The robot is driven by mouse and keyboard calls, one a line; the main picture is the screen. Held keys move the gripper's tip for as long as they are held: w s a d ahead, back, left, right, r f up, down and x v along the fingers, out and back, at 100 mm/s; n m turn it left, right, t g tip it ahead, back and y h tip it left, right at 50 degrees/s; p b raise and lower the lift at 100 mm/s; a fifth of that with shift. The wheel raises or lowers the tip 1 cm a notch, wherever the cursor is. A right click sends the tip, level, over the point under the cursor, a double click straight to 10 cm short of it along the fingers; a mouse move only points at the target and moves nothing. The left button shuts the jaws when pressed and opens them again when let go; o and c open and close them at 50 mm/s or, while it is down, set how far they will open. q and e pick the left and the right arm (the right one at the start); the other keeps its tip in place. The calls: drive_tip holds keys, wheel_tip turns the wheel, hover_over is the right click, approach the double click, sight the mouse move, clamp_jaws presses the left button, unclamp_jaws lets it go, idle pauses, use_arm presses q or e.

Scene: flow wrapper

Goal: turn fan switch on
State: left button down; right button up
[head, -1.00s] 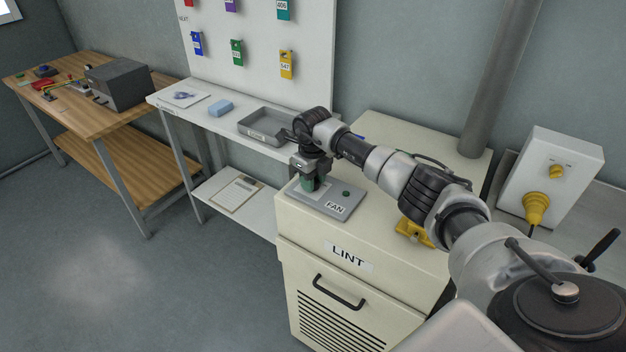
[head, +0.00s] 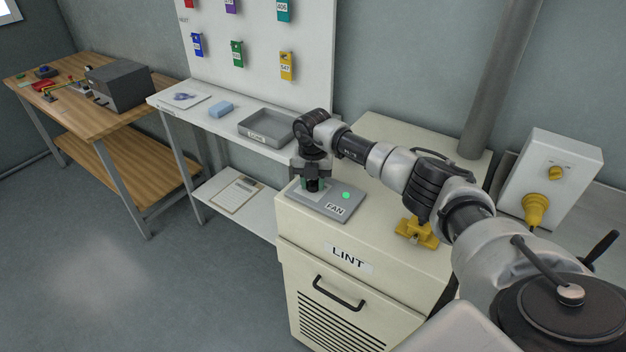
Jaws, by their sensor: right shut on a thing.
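The fan switch panel (head: 322,206) is a grey plate labelled FAN on top of the cream LINT cabinet (head: 375,240). A small round green lamp (head: 346,195) on the plate is brightly lit. My right gripper (head: 312,186) points down at the left part of the plate. It is shut on the fan switch, which is mostly hidden behind the fingers; a little green shows beside them. My left gripper is not in view.
A yellow padlock-like fitting (head: 416,232) sits on the cabinet under my right arm. A grey tray (head: 266,128) lies on the white shelf to the left. A white box with a yellow plug (head: 536,208) is at the right. A grey pipe (head: 497,80) rises behind.

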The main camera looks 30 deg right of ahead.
drive_tip(key=m+p, duration=0.1)
drive_tip(key=m, duration=0.4)
drive_tip(key=shift+r, duration=0.1)
drive_tip(key=shift+m, duration=0.4)
drive_tip(key=o, duration=0.9)
wheel_tip(320, 180, up, 9)
drive_tip(key=shift+r+b, duration=0.1)
drive_tip(key=shift+b, duration=1.05)
drive_tip(key=shift+r, duration=0.8)
